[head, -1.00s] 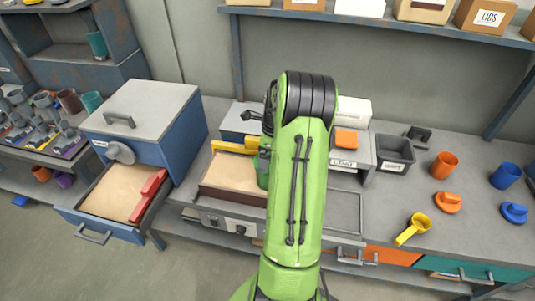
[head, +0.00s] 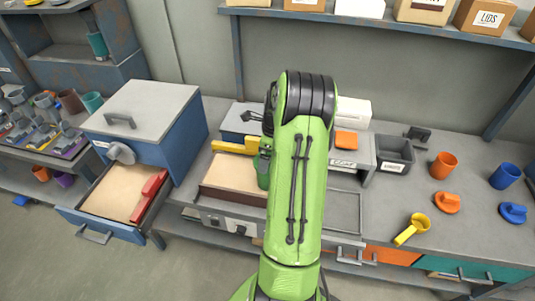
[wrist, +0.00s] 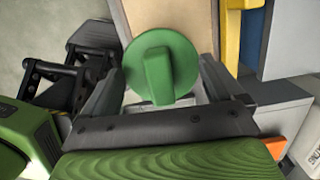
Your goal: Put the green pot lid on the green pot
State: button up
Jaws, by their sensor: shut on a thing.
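The green pot lid (wrist: 160,68) is a round disc with a bar handle, seen in the wrist view between the two fingers of my gripper (wrist: 162,92). My gripper is shut on the lid and holds it near the sand-coloured bed (wrist: 175,14). In the head view my arm hides the gripper and the lid; a darker green piece shows at the arm's left edge, and I cannot tell what it is. I cannot make out the green pot in either view.
The sand-coloured bed (head: 232,173) with a yellow bar (head: 232,147) lies left of my arm. A blue cabinet (head: 170,125) has its drawer (head: 75,213) open, with a red bar (head: 150,190) in it. Orange, blue and yellow pieces stand on the right bench (head: 470,180).

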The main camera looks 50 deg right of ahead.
jog(key=shift+f+b, duration=0.45)
jog(key=shift+f, duration=0.15)
jog(key=o, duration=0.7)
jog(key=r+p, duration=0.3)
jog(key=s+r+p, duration=0.1)
jog(key=r+p, duration=0.2)
jog(key=r, duration=0.1)
jog(key=r+p, duration=0.3)
jog(key=r, duration=0.1)
jog(key=shift+s+d+r, duration=0.1)
jog(key=shift+s+d, duration=0.2)
